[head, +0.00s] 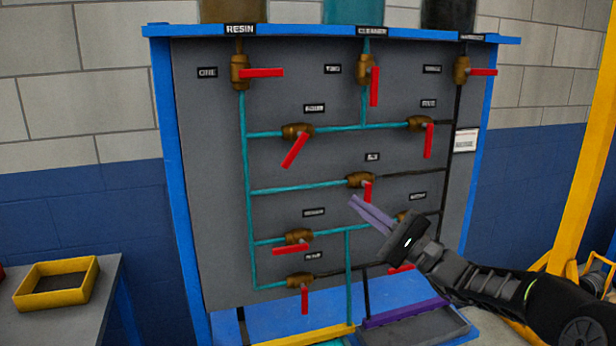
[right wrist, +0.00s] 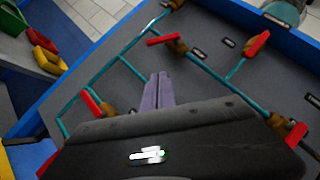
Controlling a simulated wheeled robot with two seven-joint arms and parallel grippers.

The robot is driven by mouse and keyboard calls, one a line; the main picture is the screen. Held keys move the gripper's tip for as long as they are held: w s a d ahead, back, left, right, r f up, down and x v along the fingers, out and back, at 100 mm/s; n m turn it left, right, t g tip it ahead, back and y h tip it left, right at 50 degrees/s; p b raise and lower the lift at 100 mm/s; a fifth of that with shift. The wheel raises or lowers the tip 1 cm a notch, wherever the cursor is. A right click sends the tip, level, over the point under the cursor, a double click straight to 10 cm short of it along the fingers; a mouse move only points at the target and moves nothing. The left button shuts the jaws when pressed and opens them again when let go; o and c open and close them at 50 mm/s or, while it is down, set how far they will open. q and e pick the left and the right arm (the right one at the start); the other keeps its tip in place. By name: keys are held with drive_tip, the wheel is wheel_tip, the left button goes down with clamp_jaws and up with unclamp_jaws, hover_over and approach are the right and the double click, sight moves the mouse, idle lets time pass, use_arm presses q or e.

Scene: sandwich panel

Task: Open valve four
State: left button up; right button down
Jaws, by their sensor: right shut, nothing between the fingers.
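Valve four (head: 298,131) is a brass body with a red lever (head: 295,151) on a teal pipe, at the upper left of the grey panel (head: 210,180), under a small blurred label (head: 315,108). Its lever slants down and to the left, across the line of the pipe. My right gripper (head: 355,203) reaches in from the lower right. Its purple fingers are shut and empty, below and to the right of valve four and apart from its lever. The fingers also show in the right wrist view (right wrist: 158,88), over the panel. My left gripper is not in view.
Other red-levered valves surround it: valve one (head: 240,72), valve two (head: 367,72), valve five (head: 420,124) and valve six (head: 360,180). My right arm hides part of a lower right valve. A yellow bin (head: 58,283) sits on a side table. A yellow post stands at right.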

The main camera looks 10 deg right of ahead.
drive_tip(key=shift+a+r, duration=0.1)
drive_tip(key=p, duration=0.4)
approach(292, 160)
drive_tip(key=shift+w+d+f+x, duration=0.2)
drive_tip(key=shift+w+d+x, duration=0.2)
drive_tip(key=shift+x, duration=2.8)
drive_tip(key=shift+f, duration=0.1)
drive_tip(key=shift+a+m+t+b, duration=0.25)
drive_tip(key=shift+m+t+b, duration=0.05)
drive_tip(key=shift+b, duration=0.4)
